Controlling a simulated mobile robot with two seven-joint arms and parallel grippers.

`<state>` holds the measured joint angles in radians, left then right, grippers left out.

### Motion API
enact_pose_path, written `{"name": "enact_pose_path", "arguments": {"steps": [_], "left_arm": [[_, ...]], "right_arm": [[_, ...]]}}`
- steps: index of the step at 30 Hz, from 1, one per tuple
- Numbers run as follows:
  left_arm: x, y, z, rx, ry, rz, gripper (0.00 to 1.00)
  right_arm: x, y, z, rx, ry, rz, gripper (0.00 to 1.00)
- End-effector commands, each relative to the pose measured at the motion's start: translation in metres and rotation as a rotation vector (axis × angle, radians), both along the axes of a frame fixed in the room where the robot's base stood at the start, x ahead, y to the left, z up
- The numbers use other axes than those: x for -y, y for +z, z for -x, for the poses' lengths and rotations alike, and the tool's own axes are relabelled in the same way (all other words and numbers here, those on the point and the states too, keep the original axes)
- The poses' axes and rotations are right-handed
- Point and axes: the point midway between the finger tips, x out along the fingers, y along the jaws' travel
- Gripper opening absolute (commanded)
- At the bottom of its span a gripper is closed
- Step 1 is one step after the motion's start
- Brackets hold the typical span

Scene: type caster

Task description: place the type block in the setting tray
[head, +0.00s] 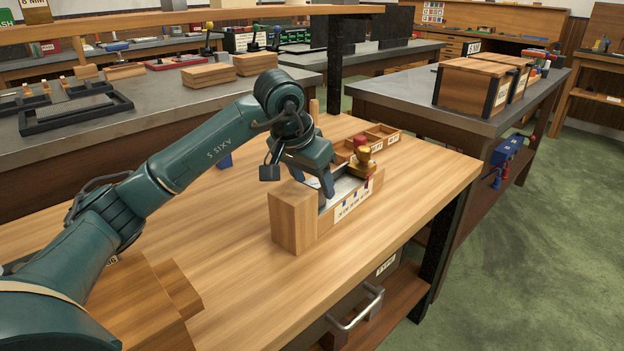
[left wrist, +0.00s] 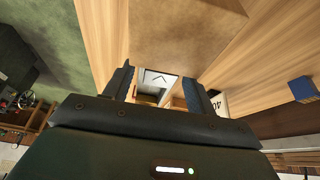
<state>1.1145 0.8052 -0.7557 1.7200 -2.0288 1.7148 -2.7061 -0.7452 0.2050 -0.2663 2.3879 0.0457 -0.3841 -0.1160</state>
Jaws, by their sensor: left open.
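A wooden tray (head: 352,207) with a lettered label on its front and a pale interior sits on the near bench, and I take it for the setting tray. A tall plain wooden block (head: 293,216) stands at its left end. My left gripper (head: 327,190) points down over the tray's left part, its fingers apart. In the left wrist view, a white surface with a dark angled mark (left wrist: 158,79) shows between the open fingers (left wrist: 160,85). I cannot tell whether it is the type block's face or part of the tray. No type block is clearly identifiable in the head view.
A brass piece with a red knob (head: 361,160) is at the tray's right end. A low divided wooden box (head: 381,137) lies behind it. A stepped wooden block (head: 150,300) is at the near left. The bench top (head: 420,185) is clear to the right.

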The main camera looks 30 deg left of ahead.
Motion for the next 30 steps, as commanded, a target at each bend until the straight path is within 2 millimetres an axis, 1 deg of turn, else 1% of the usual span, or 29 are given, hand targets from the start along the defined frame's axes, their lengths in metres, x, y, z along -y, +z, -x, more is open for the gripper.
{"name": "enact_pose_path", "arguments": {"steps": [5,8,15,18,21,24,30], "left_arm": [[-0.001,0.010,0.002,0.002,0.000,0.000,0.56],[-0.003,0.026,0.008,0.004,0.002,-0.001,0.56],[-0.007,0.075,0.027,0.005,0.001,-0.001,0.56],[-0.008,0.092,0.034,0.004,0.001,-0.001,0.56],[-0.009,0.104,0.040,0.002,0.001,0.000,0.56],[-0.010,0.111,0.043,0.001,0.001,0.001,0.56],[-0.010,0.114,0.045,0.000,0.000,0.000,0.56]], "right_arm": [[0.001,0.004,0.000,0.002,-0.003,-0.004,0.52],[0.002,0.008,0.000,0.005,-0.008,-0.008,0.52],[0.006,0.016,0.003,0.001,-0.025,-0.029,0.52],[0.007,0.019,0.005,0.001,-0.029,-0.037,0.52],[0.008,0.024,0.004,0.010,-0.035,-0.047,0.52],[0.009,0.026,0.004,0.011,-0.041,-0.051,0.52],[0.010,0.025,0.005,0.007,-0.044,-0.053,0.52]]}}
